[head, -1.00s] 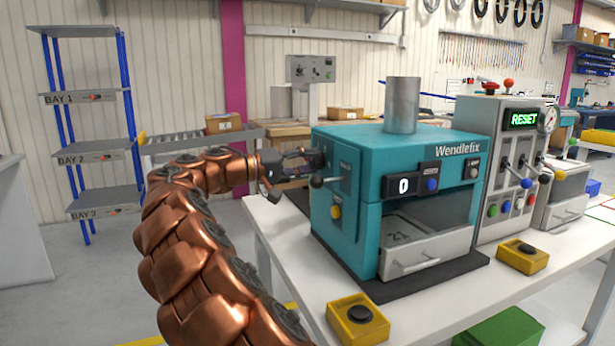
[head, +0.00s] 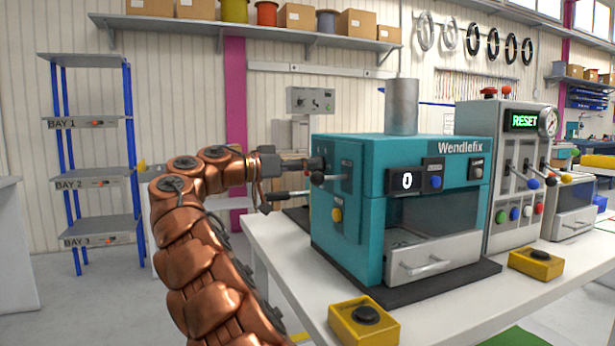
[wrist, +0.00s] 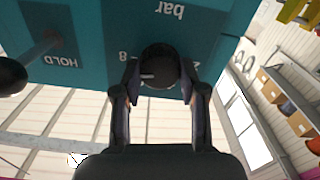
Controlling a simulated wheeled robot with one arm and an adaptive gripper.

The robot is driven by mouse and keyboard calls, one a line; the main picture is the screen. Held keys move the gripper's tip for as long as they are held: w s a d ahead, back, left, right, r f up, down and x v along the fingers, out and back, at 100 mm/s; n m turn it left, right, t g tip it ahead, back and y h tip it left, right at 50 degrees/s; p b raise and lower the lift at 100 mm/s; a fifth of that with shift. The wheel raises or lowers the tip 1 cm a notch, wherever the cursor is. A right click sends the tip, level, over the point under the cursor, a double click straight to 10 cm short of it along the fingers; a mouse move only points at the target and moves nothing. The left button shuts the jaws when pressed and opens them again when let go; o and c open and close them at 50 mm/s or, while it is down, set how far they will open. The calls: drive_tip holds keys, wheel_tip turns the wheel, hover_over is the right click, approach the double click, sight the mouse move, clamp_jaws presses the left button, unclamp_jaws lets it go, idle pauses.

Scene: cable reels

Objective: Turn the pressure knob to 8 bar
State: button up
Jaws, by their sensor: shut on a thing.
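The pressure knob (wrist: 160,66) is a black round knob with a pale pointer line on the side of the teal Wendlefix machine (head: 345,160). In the wrist view the panel reads "bar" above the knob, with an 8 and a 2 on either side, upside down. The pale line points to the left, roughly towards the 8 side; the exact setting is hard to tell. My gripper (wrist: 160,85) is shut on the knob, one finger on each side. In the head view my gripper (head: 317,164) is at the machine's left side, and the knob is mostly hidden.
A lever with a black ball (wrist: 10,76), marked HOLD, sticks out beside the knob. The machine stands on a white table (head: 270,245) with yellow button boxes (head: 364,322) in front. A grey control box (head: 515,150) showing RESET stands to the right.

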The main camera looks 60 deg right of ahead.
drive_tip(key=shift+f+m+b, duration=0.15)
drive_tip(key=shift+m+b, duration=0.5)
drive_tip(key=shift+m, duration=0.45)
drive_tip(key=o, duration=1.1)
drive_tip(key=shift+o, duration=0.2)
drive_tip(key=v, duration=1.2)
